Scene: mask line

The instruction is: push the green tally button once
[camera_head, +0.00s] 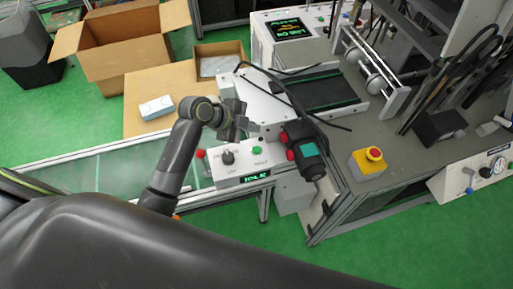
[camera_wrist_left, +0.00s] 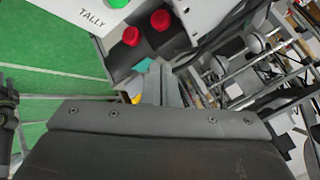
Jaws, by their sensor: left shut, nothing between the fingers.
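The green tally button (camera_head: 257,150) is on the top of a white control box (camera_head: 226,180), right of a black knob. In the left wrist view the green button (camera_wrist_left: 118,2) is cut by the top edge, above the word TALLY. My left gripper (camera_head: 240,128) is shut and empty, a little behind and left of the button in the head view, and looks apart from it. Its fingers (camera_wrist_left: 160,82) point toward the black device in the left wrist view. My right gripper is not seen.
A black device with red buttons and a cyan face (camera_head: 308,150) stands just right of the control box. The control box display reads IDLE. A yellow box with a red stop button (camera_head: 368,160) is farther right. A cable arches behind the gripper.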

